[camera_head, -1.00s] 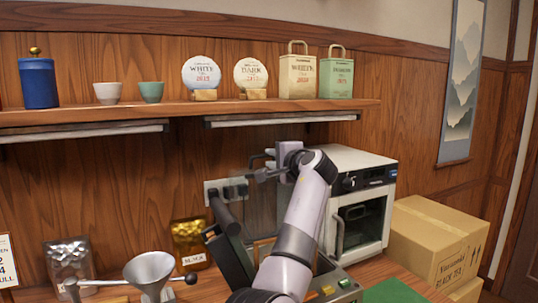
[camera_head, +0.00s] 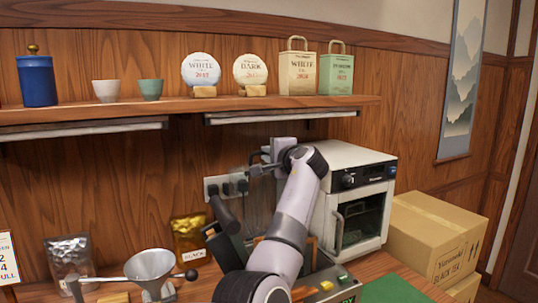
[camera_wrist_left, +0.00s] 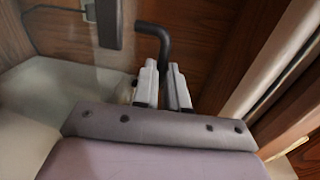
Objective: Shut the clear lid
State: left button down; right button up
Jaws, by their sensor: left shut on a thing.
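My left gripper (camera_head: 256,170) is raised behind the dark sealing machine (camera_head: 322,284), left of the white oven. In the left wrist view its two fingers (camera_wrist_left: 163,72) are shut on a black bent handle (camera_wrist_left: 153,30). The clear lid (camera_wrist_left: 50,85) shows there as a faint see-through sheet to the left of the fingers. In the head view the clear lid (camera_head: 258,205) is barely visible, standing up below the gripper. My left arm hides much of the machine and part of the lid. My right gripper is not in view.
A white oven (camera_head: 347,158) stands close to the right of my arm, with cardboard boxes (camera_head: 425,230) beyond it. A metal funnel (camera_head: 150,268) and foil pouches (camera_head: 188,236) stand at left.

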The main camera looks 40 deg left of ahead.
pick_arm(q)
jog(key=shift+s+d+f, duration=0.1)
jog(key=shift+s+d, duration=0.2)
jog(key=shift+d, duration=0.35)
jog(key=s+d+f+y+b, duration=0.1)
jog(key=s+d+f+b, duration=0.1)
jog(key=d, duration=0.3)
jog(key=s+d+f+t+y+b, duration=0.1)
jog(key=s+d+f+b, duration=0.1)
jog(key=d, duration=0.4)
jog(key=shift+s+b, duration=0.8)
jog(key=shift+s, duration=0.15)
jog(key=c, duration=1.5)
grip_release()
jog(key=shift+o, duration=0.3)
jog(key=shift+w+a+f, duration=0.1)
jog(key=shift+a, duration=0.05)
